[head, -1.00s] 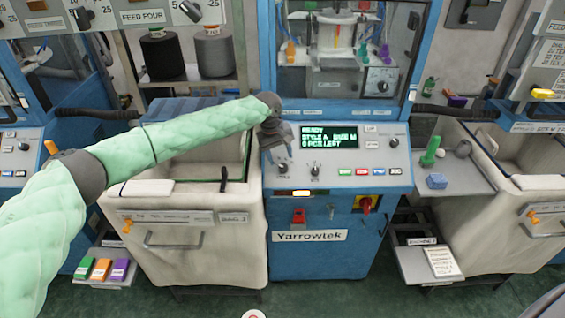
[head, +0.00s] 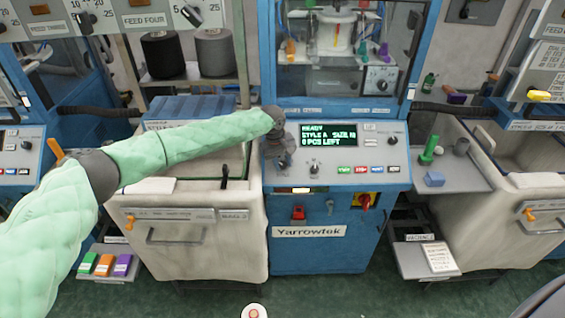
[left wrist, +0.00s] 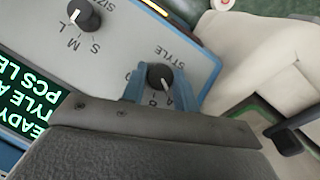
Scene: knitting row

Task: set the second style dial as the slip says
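My left gripper (head: 284,164) is at the left of the blue Yarrowtek machine's sloped panel (head: 350,183). In the left wrist view its two blue fingers (left wrist: 158,86) stand apart on either side of the black STYLE dial (left wrist: 158,76). Whether they touch the dial is unclear. The dial's white pointer is turned toward the letters on the gripper side, where an A shows. The SIZE dial (left wrist: 82,14), marked S, M, L, sits beside it. The green display (head: 328,135) reads READY, STYLE A, 0 PCS LEFT. A printed slip (head: 440,258) lies at lower right, too small to read. My right gripper is out of view.
Colored buttons (head: 361,170) and another knob (head: 393,141) are on the panel's right. A red switch (head: 298,213) is below. Cream bins (head: 190,245) flank the machine.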

